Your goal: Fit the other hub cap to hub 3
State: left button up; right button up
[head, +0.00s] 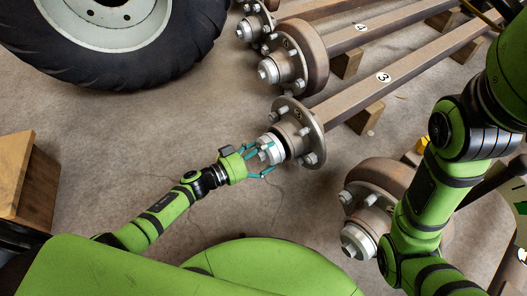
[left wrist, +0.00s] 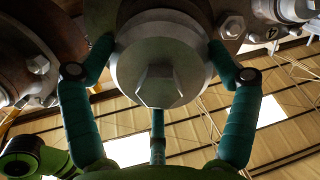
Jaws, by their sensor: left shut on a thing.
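Hub 3 (head: 302,128) is a rusty metal flange with studs at the end of the axle beam marked 3 (head: 383,78). My left gripper (head: 265,158) is at the front of this hub, its teal fingers shut around a silver hub cap (head: 266,149). The cap lines up roughly with the hub's centre; I cannot tell whether it is fully seated. In the left wrist view the round grey cap (left wrist: 160,62) with its hex end sits between the teal fingers (left wrist: 160,95). My right arm shows at the right, but its gripper is out of view.
Hub 4 (head: 292,58) with a silver cap is behind, and another hub (head: 252,25) is beyond it. A further capped hub (head: 372,212) is at lower right, near my right arm. A large tyre (head: 130,75) is at upper left and a wooden block (head: 20,170) at left.

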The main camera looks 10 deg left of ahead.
pick_arm(q)
jog(key=shift+x, duration=0.8)
jog(key=shift+r, duration=0.1)
jog(key=o, duration=1)
